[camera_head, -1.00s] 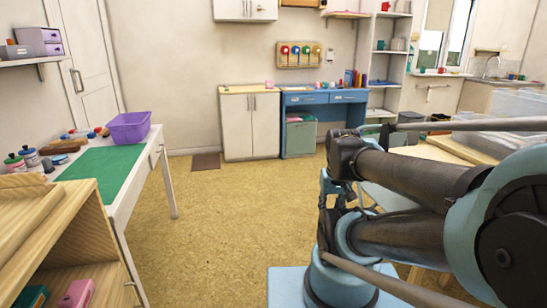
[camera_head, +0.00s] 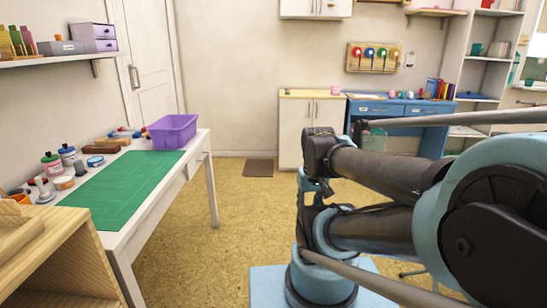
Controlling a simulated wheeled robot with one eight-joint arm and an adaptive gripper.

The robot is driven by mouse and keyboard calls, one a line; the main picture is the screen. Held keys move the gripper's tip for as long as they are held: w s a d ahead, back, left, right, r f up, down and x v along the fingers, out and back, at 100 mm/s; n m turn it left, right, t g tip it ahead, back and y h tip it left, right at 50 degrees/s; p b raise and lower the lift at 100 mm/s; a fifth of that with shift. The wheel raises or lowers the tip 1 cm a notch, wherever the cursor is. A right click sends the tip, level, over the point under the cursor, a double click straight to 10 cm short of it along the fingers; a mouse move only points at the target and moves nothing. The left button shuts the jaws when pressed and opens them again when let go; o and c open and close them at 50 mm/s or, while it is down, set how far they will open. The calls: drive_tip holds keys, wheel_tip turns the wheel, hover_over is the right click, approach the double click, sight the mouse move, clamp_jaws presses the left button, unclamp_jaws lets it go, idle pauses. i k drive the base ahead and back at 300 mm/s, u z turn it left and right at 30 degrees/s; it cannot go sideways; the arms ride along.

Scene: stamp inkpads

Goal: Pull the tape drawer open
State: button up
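No drawer is marked as holding tape, so I cannot tell which is the tape drawer. The white table (camera_head: 205,142) at left has a shut drawer (camera_head: 195,166) with a small handle in its right side. The blue desk (camera_head: 346,118) at the back wall has two shut drawers, a left one (camera_head: 375,109) and a right one (camera_head: 428,110). A small box with purple drawers (camera_head: 94,38) stands on the wall shelf. My folded arm fills the right. My gripper (camera_head: 304,205) seems to hang below the dark wrist, apart from all drawers; its fingers are not clear.
A purple tub (camera_head: 172,131), a green mat (camera_head: 125,190) and several bottles stand on the white table. A wooden shelf unit (camera_head: 75,250) is close at front left. A cream cabinet (camera_head: 310,130) and brown doormat (camera_head: 258,168) are ahead. The floor between is clear.

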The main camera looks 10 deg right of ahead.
sight(357, 108)
drive_tip(key=u, duration=0.1)
drive_tip(key=i, duration=2.2)
drive_tip(key=z, duration=0.8)
drive_tip(key=i, duration=1)
drive_tip(key=z, duration=1.05)
drive_tip(key=i, duration=0.6)
drive_tip(key=z, duration=0.25)
